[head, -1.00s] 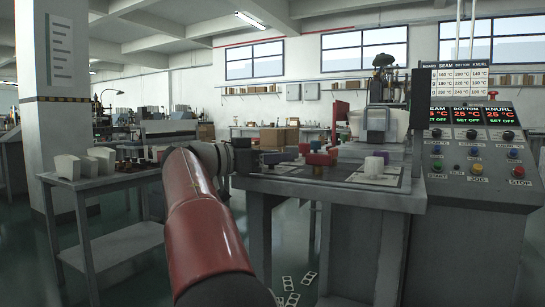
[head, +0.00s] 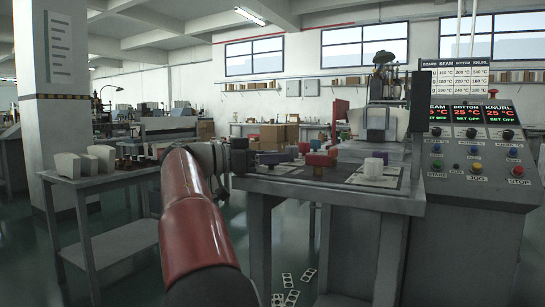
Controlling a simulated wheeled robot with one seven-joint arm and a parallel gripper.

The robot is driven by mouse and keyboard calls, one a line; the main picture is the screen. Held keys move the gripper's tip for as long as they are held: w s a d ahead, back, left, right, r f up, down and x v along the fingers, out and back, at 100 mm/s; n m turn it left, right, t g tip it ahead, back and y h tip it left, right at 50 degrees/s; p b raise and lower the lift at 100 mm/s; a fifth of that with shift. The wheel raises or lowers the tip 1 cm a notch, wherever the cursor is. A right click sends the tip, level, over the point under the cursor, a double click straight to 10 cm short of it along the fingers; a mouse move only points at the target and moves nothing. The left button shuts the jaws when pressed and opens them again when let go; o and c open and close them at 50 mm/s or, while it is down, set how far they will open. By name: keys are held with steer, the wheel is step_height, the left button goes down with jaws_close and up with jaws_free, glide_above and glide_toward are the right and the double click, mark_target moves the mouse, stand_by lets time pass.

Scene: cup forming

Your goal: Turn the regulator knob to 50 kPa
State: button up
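No regulator knob or pressure gauge marked in kPa can be made out in the head view. The control panel (head: 480,160) at the right carries a row of black knobs, including one under the KNURL display (head: 507,134); their small labels are too blurred to read. My red arm rises from the bottom centre-left and bends at its top toward the workbench. Its dark end (head: 240,158) is by the bench's left edge, well left of the panel. The fingers cannot be told apart from the dark parts behind them, so their opening does not show.
A side table (head: 95,180) with white stacks stands at the left. Flat cut pieces (head: 290,297) lie on the floor. The floor between the tables is mostly clear.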

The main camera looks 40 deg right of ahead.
steer(key=shift+o, duration=0.9)
steer(key=v, duration=0.8)
